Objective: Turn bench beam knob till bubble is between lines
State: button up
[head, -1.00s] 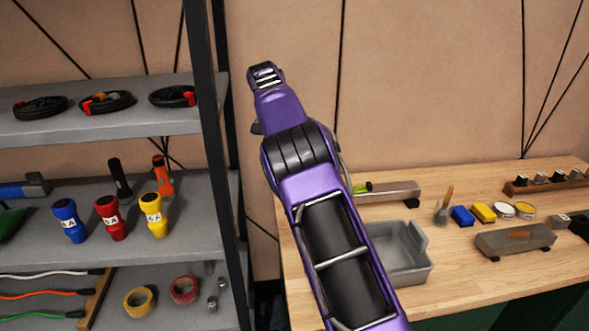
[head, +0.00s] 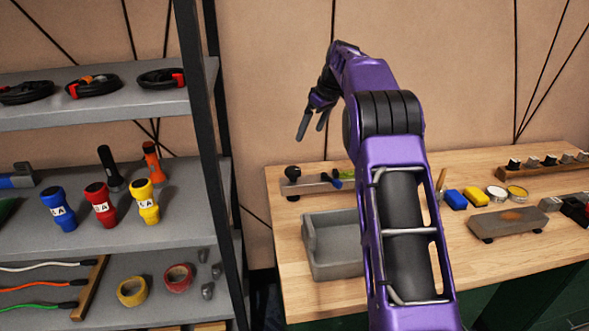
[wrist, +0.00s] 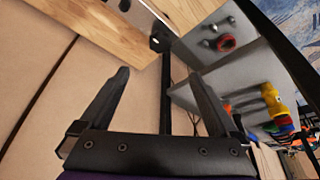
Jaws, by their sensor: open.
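The bench beam (head: 312,186) is a grey metal bar at the back left of the wooden bench. A black round knob (head: 292,172) sits on its left end. Something green and blue (head: 344,179) shows near its right end, partly behind my arm; the bubble and lines cannot be made out. My gripper (head: 312,124) is open and empty, in the air above the beam and pointing down. In the wrist view, the open fingers (wrist: 158,76) frame the wall, and a dark knob-like piece (wrist: 160,41) shows beyond them at the bench edge.
A grey open bin (head: 310,250) stands in front of the beam. Yellow and blue blocks, round tins and a grey block on feet (head: 508,222) lie to the right. A shelf rack (head: 185,215) with flashlights and tape stands left, with a gap before the bench (head: 340,300).

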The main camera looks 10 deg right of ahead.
aim_at(293, 170)
jog(key=x, duration=1.7)
jog(key=shift+f, duration=0.15)
jog(key=c, duration=1.4)
jog(key=shift+a+m+b, duration=0.1)
jog(key=shift+m+b, duration=0.2)
